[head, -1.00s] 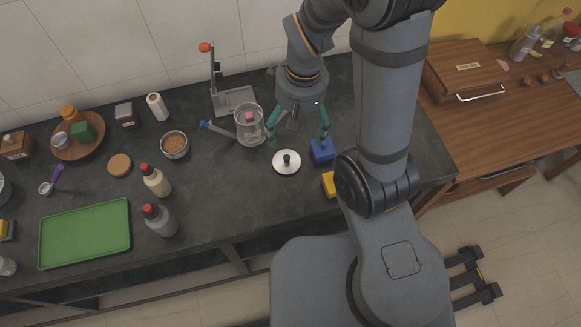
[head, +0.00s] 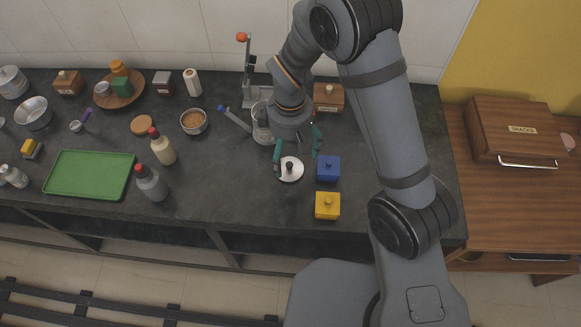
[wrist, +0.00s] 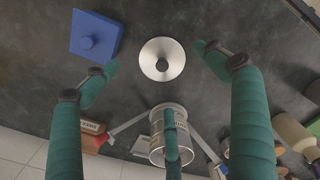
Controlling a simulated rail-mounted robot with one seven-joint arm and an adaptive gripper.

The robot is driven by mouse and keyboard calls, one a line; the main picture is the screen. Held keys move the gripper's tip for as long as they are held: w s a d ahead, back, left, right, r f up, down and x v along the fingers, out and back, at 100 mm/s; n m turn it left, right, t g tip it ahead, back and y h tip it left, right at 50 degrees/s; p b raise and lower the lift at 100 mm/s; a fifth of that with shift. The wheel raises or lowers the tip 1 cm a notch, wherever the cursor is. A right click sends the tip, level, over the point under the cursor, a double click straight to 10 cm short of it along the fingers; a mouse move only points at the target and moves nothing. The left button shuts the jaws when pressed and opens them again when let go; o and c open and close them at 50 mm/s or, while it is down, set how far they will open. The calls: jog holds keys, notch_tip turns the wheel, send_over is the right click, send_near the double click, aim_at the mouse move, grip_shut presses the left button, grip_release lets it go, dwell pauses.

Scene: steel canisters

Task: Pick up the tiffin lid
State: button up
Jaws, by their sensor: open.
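The tiffin lid (head: 290,172) is a round silver disc with a dark knob, lying flat on the dark counter. It also shows in the wrist view (wrist: 153,68), knob towards me, top centre. My gripper (head: 297,151) is open and empty, its green fingers spread above the counter by the lid. In the wrist view the lid sits between the finger tips, with clear gaps on both sides. In the head view one finger overlaps the lid's upper left edge; its exact height above the lid cannot be told.
A blue lidded box (head: 328,170) stands close right of the lid, with a yellow one (head: 327,209) in front. A clear or shiny canister (head: 262,128) stands behind. Bottles (head: 151,186) and a green tray (head: 88,176) are further left. The counter left of the lid is clear.

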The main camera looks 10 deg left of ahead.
aim_at(289, 164)
jog(key=shift+s+a+f+p, duration=0.15)
jog(key=shift+f+p, duration=0.4)
jog(key=shift+f, duration=2.15)
jog(key=shift+s, duration=0.1)
jog(key=c, duration=0.3)
jog(key=c, duration=1)
